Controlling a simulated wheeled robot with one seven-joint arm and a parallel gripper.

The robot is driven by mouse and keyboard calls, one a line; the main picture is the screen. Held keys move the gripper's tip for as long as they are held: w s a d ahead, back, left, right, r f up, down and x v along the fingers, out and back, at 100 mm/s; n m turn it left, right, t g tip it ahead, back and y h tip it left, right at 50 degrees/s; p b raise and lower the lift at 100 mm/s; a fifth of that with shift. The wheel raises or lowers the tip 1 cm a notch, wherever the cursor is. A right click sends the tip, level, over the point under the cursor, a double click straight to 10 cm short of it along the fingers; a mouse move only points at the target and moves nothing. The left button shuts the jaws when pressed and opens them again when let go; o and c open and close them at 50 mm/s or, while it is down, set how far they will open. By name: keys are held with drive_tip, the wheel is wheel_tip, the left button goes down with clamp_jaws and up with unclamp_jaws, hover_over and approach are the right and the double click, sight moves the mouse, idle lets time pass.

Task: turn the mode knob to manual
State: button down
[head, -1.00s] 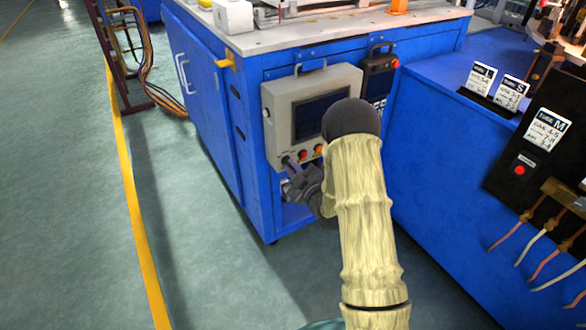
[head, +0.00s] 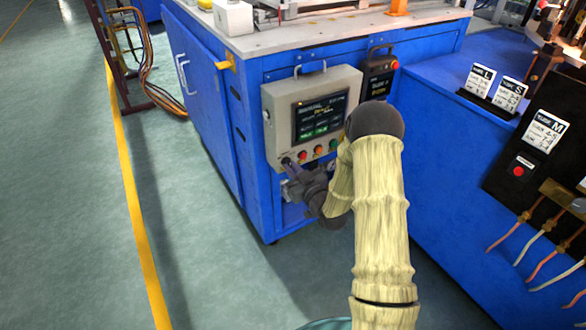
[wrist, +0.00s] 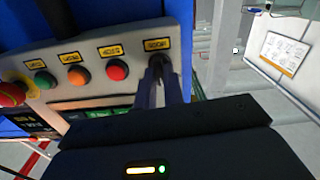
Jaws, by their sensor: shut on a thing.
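The grey control box (head: 277,130) hangs on the front of the blue cabinet. Its screen (head: 320,112) is lit with a pale heading and green blocks, too small to read surely. The mode knob (wrist: 158,64) is dark and sits under a yellow label at the end of the button row. My gripper (wrist: 160,80) is shut on the knob, with one finger on each side of it. In the head view, my gripper (head: 290,166) is at the box's lower left corner and mostly hides the knob.
Beside the knob are a red button (wrist: 116,69), an orange button (wrist: 79,77), a green button (wrist: 45,79) and a red mushroom button (wrist: 12,94). A dark box (head: 379,78) hangs right of the control box. The floor at left is clear.

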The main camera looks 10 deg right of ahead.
drive_tip(key=shift+f+m, duration=0.1)
drive_tip(key=shift+m, duration=0.4)
drive_tip(key=c, duration=1.5)
unclamp_jaws()
drive_tip(key=p+v, duration=0.1)
drive_tip(key=v, duration=1.6)
drive_tip(key=shift+s+p, duration=0.25)
drive_tip(key=shift+p, duration=0.1)
drive_tip(key=shift+w, duration=0.1)
